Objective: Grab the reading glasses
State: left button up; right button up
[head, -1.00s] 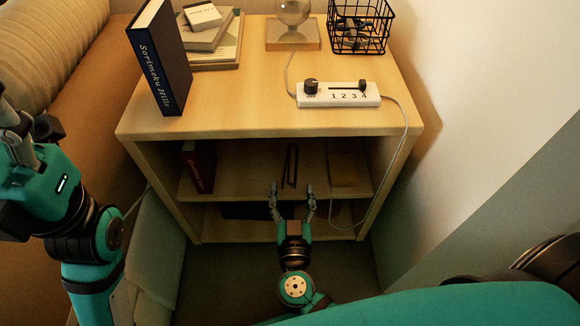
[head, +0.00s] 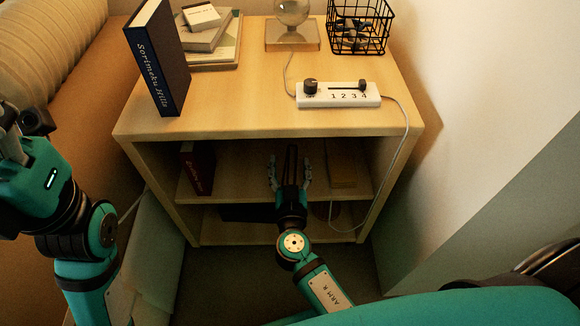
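A narrow dark object (head: 292,160) stands out on the middle shelf of the wooden cabinet; it may be the folded reading glasses, but it is too small and dark to be sure. My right gripper (head: 290,170) reaches into this shelf from the front. Its two fingers are spread apart, one on each side of the dark object, with gaps visible between. The gripper's body hides the object's near end. My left gripper (head: 18,130) is at the left edge, away from the cabinet and partly cut off, so its opening is unclear.
The cabinet top (head: 235,100) carries an upright dark blue book (head: 158,60), stacked books (head: 212,45), a glass globe (head: 292,12), a wire basket (head: 358,28) and a white control box (head: 338,96) with a cable. A red book (head: 197,168) and a yellowish item (head: 341,165) flank the shelf space.

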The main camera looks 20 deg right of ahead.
jog(key=c, duration=0.9)
jog(key=shift+c, duration=0.8)
